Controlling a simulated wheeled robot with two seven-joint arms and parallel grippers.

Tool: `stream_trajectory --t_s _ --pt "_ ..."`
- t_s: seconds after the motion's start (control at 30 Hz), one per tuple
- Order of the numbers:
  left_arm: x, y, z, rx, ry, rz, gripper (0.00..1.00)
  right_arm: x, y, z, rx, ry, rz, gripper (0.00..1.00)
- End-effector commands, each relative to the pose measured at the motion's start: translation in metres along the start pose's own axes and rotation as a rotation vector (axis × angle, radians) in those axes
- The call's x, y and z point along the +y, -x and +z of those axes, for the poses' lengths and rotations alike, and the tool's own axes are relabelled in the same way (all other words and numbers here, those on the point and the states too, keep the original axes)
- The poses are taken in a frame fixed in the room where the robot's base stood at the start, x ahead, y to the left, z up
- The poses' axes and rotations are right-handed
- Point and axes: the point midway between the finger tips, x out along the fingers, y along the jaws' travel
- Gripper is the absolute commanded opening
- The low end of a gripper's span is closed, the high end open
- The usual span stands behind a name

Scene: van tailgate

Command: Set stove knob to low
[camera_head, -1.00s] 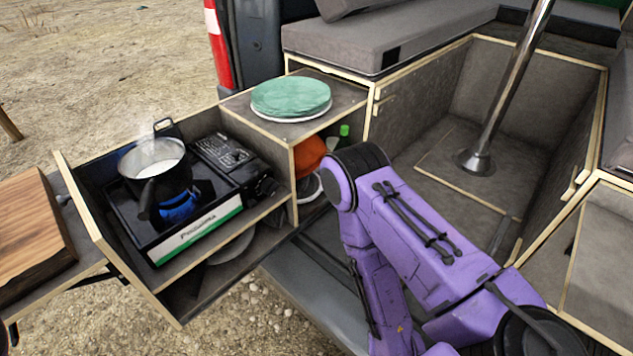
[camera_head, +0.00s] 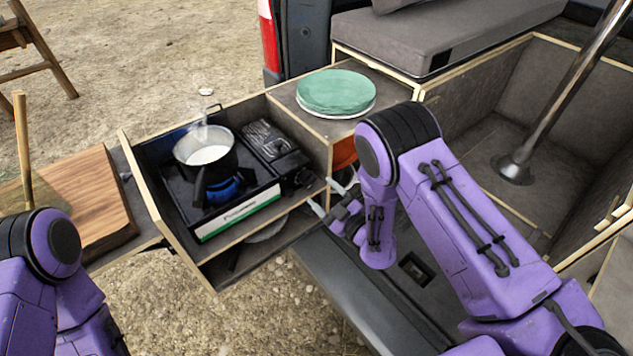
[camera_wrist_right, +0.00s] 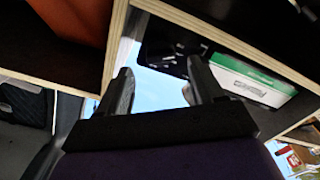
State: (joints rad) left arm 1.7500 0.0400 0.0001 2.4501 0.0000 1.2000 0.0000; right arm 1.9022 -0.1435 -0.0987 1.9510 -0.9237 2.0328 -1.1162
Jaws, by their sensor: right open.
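The black camping stove (camera_head: 238,205) sits in the pulled-out drawer, with a steaming pot (camera_head: 206,155) over its blue flame. The dark knob (camera_head: 302,180) is at the stove's right end; its setting is too small to read. My right gripper (camera_head: 327,197) is open and empty, just right of the knob and apart from it, pointing toward the stove. In the right wrist view my open fingers (camera_wrist_right: 160,68) have the dark stove end (camera_wrist_right: 170,45) and its white and green side (camera_wrist_right: 248,82) beyond them. My left arm shows at the lower left; its gripper is out of frame.
A green-topped round stack (camera_head: 336,92) lies on the cabinet right of the drawer. The cabinet's wooden edge (camera_wrist_right: 113,50) is close to my right gripper. A wooden board (camera_head: 95,205) is left of the drawer. An orange object (camera_head: 343,152) is inside the cabinet.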

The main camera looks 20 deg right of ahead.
Motion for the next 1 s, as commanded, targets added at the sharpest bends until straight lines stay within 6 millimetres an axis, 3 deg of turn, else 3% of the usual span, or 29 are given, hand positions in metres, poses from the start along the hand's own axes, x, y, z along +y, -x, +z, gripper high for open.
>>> stream_trajectory --t_s 0.2,0.5,0.7,1.0 --pt "-0.001 0.009 -0.004 0.000 0.000 0.000 0.39 0.000 -0.031 0.000 -0.001 -0.001 0.001 0.67" --pt "-0.001 0.009 -0.004 0.000 0.000 0.000 0.39 0.000 -0.036 0.001 -0.003 -0.002 0.000 0.67" --pt "-0.001 0.009 -0.004 0.000 0.000 0.000 0.39 0.000 -0.036 0.001 -0.003 -0.002 0.000 0.11" --pt "-0.001 0.008 -0.003 0.000 0.000 0.000 0.39 -0.001 -0.036 0.001 -0.003 -0.028 0.000 0.11"
